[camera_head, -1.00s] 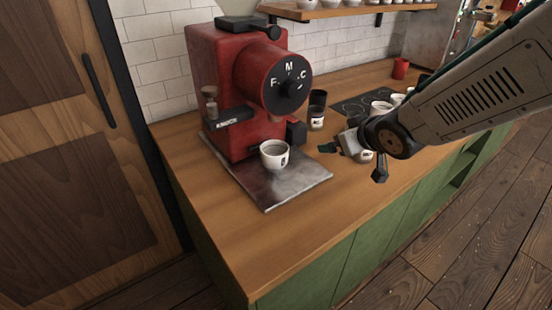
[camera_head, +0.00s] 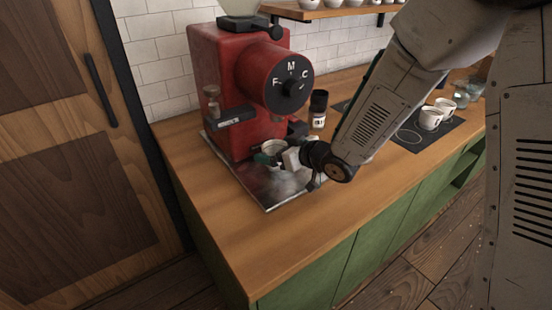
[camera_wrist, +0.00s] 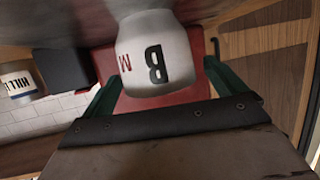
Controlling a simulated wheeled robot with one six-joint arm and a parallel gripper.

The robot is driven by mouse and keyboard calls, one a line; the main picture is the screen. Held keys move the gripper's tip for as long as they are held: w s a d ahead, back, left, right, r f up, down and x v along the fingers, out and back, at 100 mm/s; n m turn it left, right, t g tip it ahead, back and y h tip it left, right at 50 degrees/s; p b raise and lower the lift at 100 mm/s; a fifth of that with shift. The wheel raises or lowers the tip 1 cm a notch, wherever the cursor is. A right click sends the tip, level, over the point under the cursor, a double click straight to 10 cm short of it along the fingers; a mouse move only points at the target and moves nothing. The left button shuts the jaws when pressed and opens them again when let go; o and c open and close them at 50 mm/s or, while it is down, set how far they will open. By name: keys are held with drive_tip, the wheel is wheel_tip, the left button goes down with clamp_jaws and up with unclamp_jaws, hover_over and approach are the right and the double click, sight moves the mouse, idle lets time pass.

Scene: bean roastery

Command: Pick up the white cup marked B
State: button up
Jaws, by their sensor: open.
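The white cup marked B (camera_head: 271,147) stands on the metal tray (camera_head: 268,200) under the red grinder. My gripper (camera_head: 277,159) is at the cup, reaching in from the right and partly covering it. In the wrist view the cup (camera_wrist: 155,45) shows a black B and a smaller red M, and appears upside down. My green fingers (camera_wrist: 166,68) are apart, one on each side of the cup's outline. I see a gap at the right finger; whether the left finger touches the cup I cannot tell.
The red grinder (camera_head: 232,75) rises close behind the cup. A dark jar with a white label (camera_head: 318,112) stands right of it. White cups (camera_head: 431,118) stand on a dark mat farther right. The counter's front left (camera_head: 225,225) is clear.

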drive_tip(key=shift+w+a+f, duration=0.1)
drive_tip(key=shift+w+a, duration=0.15)
drive_tip(key=c, duration=1.3)
